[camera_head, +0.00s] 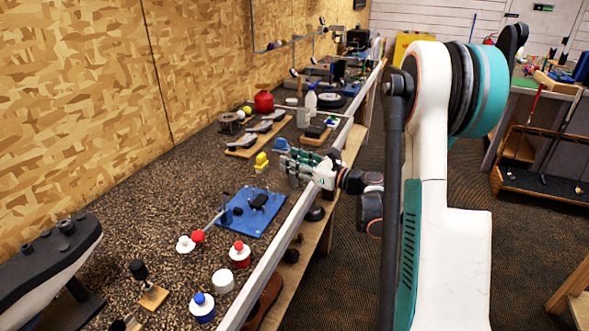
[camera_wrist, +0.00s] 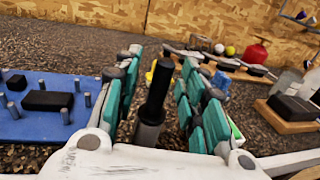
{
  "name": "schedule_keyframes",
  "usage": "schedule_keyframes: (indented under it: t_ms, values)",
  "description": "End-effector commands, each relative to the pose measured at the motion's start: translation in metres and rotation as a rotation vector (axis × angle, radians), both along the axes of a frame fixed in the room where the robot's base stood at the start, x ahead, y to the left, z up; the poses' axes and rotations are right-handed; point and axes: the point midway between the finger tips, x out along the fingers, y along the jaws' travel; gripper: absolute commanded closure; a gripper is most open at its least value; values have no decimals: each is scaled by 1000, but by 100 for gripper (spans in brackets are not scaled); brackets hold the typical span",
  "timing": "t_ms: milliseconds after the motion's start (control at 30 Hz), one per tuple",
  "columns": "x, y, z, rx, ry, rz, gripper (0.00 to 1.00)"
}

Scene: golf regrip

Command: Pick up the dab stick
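My gripper (camera_head: 294,167) reaches over the workbench from the right in the head view. In the wrist view my gripper (camera_wrist: 164,62) is open, with its teal finger pads apart on the left and right. A dark stick with a grey lower part (camera_wrist: 155,98), which looks like the dab stick, stands between the pads, with gaps visible on both sides. Its lower end is hidden by my gripper's body. In the head view I cannot make the stick out among the fingers.
A blue pegged board (camera_head: 252,212) with a black block lies in front of my gripper. A yellow item (camera_head: 261,161) stands just left of it. Behind are a wooden rack (camera_head: 258,138) and a red container (camera_head: 264,102). A pale rail (camera_head: 280,253) runs along the bench edge.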

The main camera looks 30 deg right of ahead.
Motion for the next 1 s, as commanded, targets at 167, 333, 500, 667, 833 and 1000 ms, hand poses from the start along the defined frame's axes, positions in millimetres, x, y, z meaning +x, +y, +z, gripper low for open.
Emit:
schedule_keyframes:
  t_ms: [167, 333, 500, 667, 833, 1000]
  values:
    - [0, 0, 0, 0, 0, 0, 87]
    - [0, 0, 0, 0, 0, 0, 100]
    - [0, 0, 0, 0, 0, 0, 100]
    - [0, 0, 3, 0, 0, 0, 100]
    - [0, 0, 16, 0, 0, 0, 100]
    - [0, 0, 42, 0, 0, 0, 100]
